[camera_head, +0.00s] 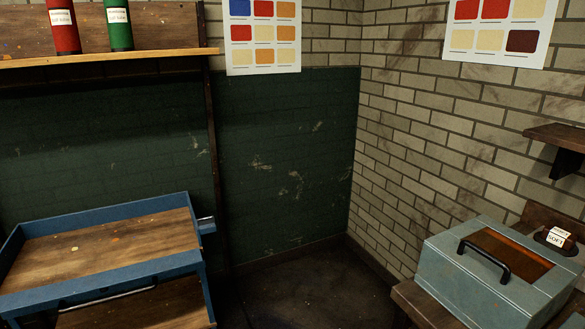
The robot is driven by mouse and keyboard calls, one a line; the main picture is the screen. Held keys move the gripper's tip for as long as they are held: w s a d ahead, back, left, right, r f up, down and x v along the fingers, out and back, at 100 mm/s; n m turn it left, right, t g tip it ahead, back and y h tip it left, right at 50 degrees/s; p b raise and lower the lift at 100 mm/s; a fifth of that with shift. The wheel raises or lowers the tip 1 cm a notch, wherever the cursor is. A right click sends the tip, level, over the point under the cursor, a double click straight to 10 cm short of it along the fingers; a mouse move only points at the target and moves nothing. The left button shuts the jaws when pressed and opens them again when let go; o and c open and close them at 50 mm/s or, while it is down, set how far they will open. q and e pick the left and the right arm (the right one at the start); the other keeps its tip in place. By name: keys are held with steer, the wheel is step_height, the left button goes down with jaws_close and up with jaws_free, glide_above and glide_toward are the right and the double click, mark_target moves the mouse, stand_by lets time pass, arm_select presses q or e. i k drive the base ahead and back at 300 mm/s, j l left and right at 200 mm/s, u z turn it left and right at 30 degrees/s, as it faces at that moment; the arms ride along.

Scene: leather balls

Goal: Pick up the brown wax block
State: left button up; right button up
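I cannot clearly make out a brown wax block. A small dark brown object (553,243) with pale labels, one seeming to read "SOFT", sits at the far right behind a blue-grey box (465,283). I cannot tell whether it is a wax block. The box has a black handle (484,262) on its front and a brown top panel (505,253). Neither of my grippers is in view.
A blue-framed cart (100,267) with a wooden top stands at the left. A shelf (110,57) above holds a red can (64,27) and a green can (119,25). A small wooden wall shelf (557,136) juts out at right. The dark floor (310,285) between is clear.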

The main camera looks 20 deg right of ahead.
mark_target(561, 239)
steer(key=i+l+z, duration=0.15)
steer(key=i+z, duration=0.15)
steer(key=i, duration=0.2)
steer(key=i+l+z, duration=0.1)
steer(key=i+z, duration=0.15)
steer(key=i, duration=0.25)
steer(key=i+z, duration=0.3)
steer(key=i, duration=0.2)
steer(key=i+j+z, duration=0.3)
steer(key=i, duration=0.15)
steer(key=i+j+z, duration=0.25)
steer(key=i, duration=0.25)
steer(key=i+l+z, duration=0.1)
steer(key=i+z, duration=0.75)
steer(key=i+j+z, duration=0.25)
steer(key=i+z, duration=0.15)
steer(key=i+j+z, duration=0.45)
steer(key=k+l, duration=0.05)
steer(key=l, duration=0.05)
